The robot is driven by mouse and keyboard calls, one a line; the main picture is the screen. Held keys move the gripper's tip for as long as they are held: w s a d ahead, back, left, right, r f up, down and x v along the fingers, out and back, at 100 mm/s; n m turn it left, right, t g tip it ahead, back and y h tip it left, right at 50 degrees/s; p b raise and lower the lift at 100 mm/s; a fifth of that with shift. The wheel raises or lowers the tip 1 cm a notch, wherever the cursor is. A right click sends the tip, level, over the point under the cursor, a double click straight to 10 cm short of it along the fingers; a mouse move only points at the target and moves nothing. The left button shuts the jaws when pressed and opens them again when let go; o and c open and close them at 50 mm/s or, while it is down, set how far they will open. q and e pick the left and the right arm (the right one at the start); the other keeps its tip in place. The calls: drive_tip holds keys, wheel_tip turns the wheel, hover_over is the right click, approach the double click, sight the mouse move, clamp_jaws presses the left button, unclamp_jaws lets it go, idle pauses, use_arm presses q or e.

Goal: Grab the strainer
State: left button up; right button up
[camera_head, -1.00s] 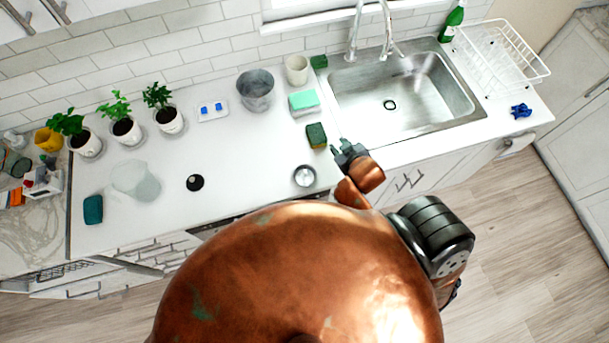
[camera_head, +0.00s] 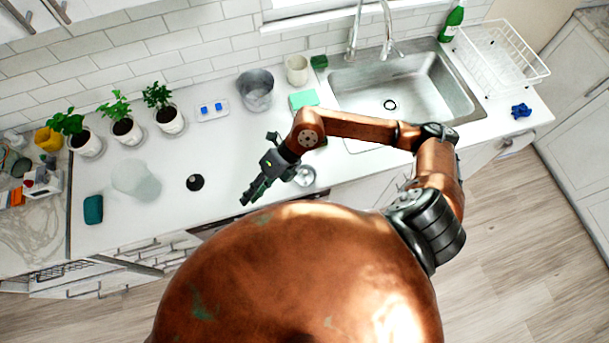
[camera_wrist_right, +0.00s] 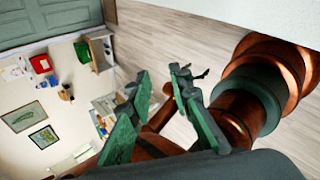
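A small round metal piece (camera_head: 305,176), which looks like the strainer, lies near the front edge of the counter, partly hidden by my right arm. A small black round piece (camera_head: 195,182) lies further left on the counter; I cannot tell for sure which of the two is the strainer. My right gripper (camera_head: 251,193) is over the front of the counter, between these two pieces, and holds nothing. In the right wrist view its two green fingers (camera_wrist_right: 162,88) are apart, with room and floor behind them. My left gripper is not in view.
A metal sink (camera_head: 450,95) and a white dish rack (camera_head: 510,70) are at the right. A grey pot (camera_head: 257,91), a cream cup (camera_head: 297,69) and a green sponge (camera_head: 303,99) stand behind my arm. Potted plants (camera_head: 122,129) and a clear glass bowl (camera_head: 135,180) are left.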

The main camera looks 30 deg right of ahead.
drive_tip(key=w+d+f+h, duration=0.1)
drive_tip(key=d+f+h, duration=0.2)
drive_tip(key=d, duration=0.3)
drive_tip(key=w+d+f+h, duration=0.2)
drive_tip(key=d+f+h, duration=0.1)
drive_tip(key=d, duration=0.3)
drive_tip(key=h, duration=0.3)
hover_over(305, 172)
drive_tip(key=shift+w+d+f+m, duration=0.15)
drive_tip(key=shift+f+m, duration=0.15)
drive_tip(key=shift+f, duration=0.25)
drive_tip(key=shift+d+f, duration=0.1)
drive_tip(key=shift+f, duration=0.75)
drive_tip(key=f+p, duration=0.2)
drive_tip(key=f, duration=0.3)
drive_tip(key=shift+a, duration=0.2)
drive_tip(key=shift+f, duration=0.45)
drive_tip(key=shift+c, duration=0.3)
clamp_jaws()
